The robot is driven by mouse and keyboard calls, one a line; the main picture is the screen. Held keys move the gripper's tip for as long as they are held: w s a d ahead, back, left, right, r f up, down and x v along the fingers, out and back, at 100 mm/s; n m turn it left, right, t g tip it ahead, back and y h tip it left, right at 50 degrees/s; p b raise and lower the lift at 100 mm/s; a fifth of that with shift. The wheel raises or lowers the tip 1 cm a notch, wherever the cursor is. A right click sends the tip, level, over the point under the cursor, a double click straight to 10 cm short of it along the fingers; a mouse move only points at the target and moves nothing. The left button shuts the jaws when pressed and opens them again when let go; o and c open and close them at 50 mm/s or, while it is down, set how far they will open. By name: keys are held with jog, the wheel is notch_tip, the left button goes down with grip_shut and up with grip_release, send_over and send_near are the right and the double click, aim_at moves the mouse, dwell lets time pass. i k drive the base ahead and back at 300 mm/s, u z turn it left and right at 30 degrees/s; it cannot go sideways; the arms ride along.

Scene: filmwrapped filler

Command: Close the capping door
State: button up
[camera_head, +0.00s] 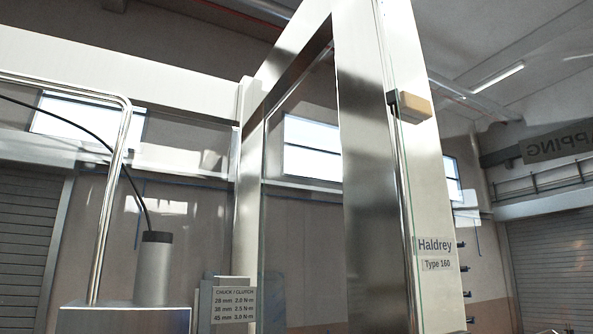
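A clear pane with a thin greenish edge (408,200) stands in front of a white machine post (433,180) right of centre. It looks like the capping door, seen very obliquely, but its full outline and angle are hard to tell. A dark sign (557,146) at the right shows part of the word "CAPPING" mirrored; I cannot tell whether it is on the clear door or behind it. A tan block with a dark end (411,106) sits high at the post. No handle is clearly visible. My gripper is not in view.
A "Haldrey Type 160" label (435,254) is on the post. At left are a bent metal tube (112,190), a grey cylinder (155,268) with a black cable, and a "Chuck / clutch" card (233,300). Shutters stand behind. The floor is out of view.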

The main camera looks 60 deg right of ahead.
aim_at(578, 140)
jog(key=k, duration=1.65)
jog(key=u, duration=2.05)
jog(key=k, duration=1.65)
jog(key=z, duration=1.05)
